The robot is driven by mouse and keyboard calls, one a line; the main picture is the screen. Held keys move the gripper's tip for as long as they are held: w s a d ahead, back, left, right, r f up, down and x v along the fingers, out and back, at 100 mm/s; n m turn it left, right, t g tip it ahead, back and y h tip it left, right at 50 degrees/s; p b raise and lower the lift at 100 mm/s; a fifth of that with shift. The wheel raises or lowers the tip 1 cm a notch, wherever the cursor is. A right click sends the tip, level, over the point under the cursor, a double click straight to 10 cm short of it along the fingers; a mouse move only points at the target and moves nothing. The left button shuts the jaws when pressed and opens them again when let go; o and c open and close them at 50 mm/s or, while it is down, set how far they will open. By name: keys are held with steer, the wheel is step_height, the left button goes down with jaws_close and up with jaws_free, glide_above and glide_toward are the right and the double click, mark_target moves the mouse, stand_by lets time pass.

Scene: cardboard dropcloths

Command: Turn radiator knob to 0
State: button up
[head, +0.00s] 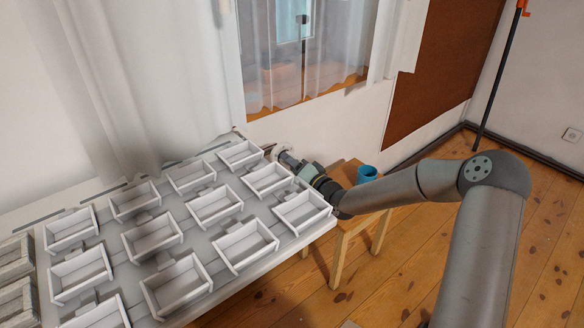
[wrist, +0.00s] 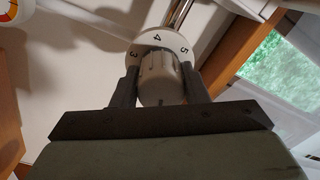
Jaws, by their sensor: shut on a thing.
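The radiator knob (wrist: 157,80) is off-white and ridged, with a white collar bearing the numbers 3, 4 and 5. The 4 sits near the top middle of the collar in the wrist view, with 3 to its left and 5 to its right. My gripper (wrist: 159,72) has one dark finger on each side of the knob and is shut on it. A metal pipe runs up behind the knob. In the head view my gripper (head: 291,160) reaches a pale fitting beside the table's far right corner; the numbers cannot be read there.
A white table (head: 190,222) with rows of open white trays stands left of my gripper. A wooden stool (head: 343,238) with a blue cup (head: 367,173) is close beside my arm. A curtained window (head: 300,55) is behind. Wooden floor is open at the right.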

steer(key=n+b, duration=0.1)
steer(key=n, duration=0.2)
steer(key=shift+f+n+b, duration=0.2)
steer(key=shift+n+b, duration=0.2)
steer(key=n+b, duration=0.2)
steer(key=n, duration=0.1)
steer(key=shift+n, duration=0.4)
steer(key=n+b, duration=0.3)
steer(key=n, duration=0.1)
steer(key=shift+d+r+n+b, duration=0.1)
steer(key=shift+n+b, duration=0.6)
steer(key=shift+n, duration=0.6)
steer(key=o, duration=1)
steer(key=shift+r, duration=0.1)
steer(key=shift+c, duration=0.2)
steer(key=p+v, duration=0.4)
steer(key=v, duration=1.3)
steer(key=shift+d+r+p, duration=0.2)
steer(key=shift+d+p, duration=0.1)
steer(key=shift+d, duration=0.05)
